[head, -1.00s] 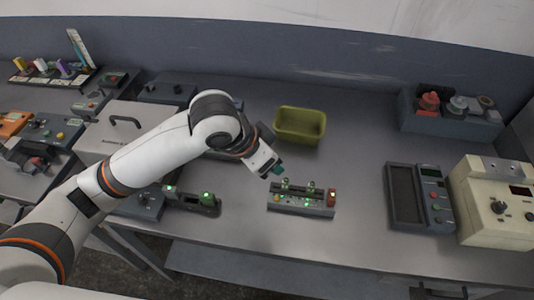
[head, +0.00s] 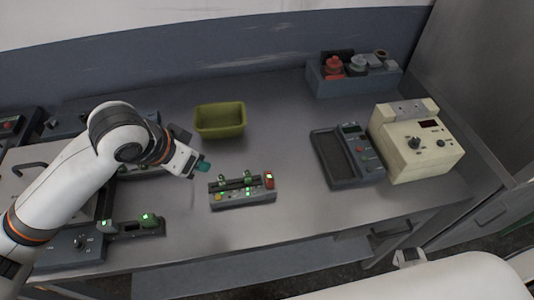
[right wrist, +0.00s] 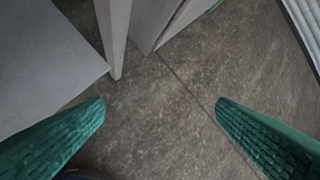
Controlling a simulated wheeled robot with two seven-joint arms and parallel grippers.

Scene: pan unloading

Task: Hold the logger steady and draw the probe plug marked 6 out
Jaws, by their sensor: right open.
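A small grey unit (head: 242,196), which looks like the logger, lies on the bench in the head view. It has green lights, two upright plugs on top and a red part at its right end. Plug numbers are too small to read. My left gripper (head: 203,167) is just behind and left of the unit, apart from it. Its teal fingertips are small and close together, so its opening is unclear. My right gripper (right wrist: 160,108) shows in the right wrist view with its teal fingers wide apart, empty, above the floor.
An olive bin (head: 220,121) stands behind the unit. A grey meter (head: 347,157) and a cream instrument (head: 416,144) stand to its right. A blue-grey rack (head: 353,82) is at the back. A dark device (head: 131,226) lies left. Bare bench surrounds the unit.

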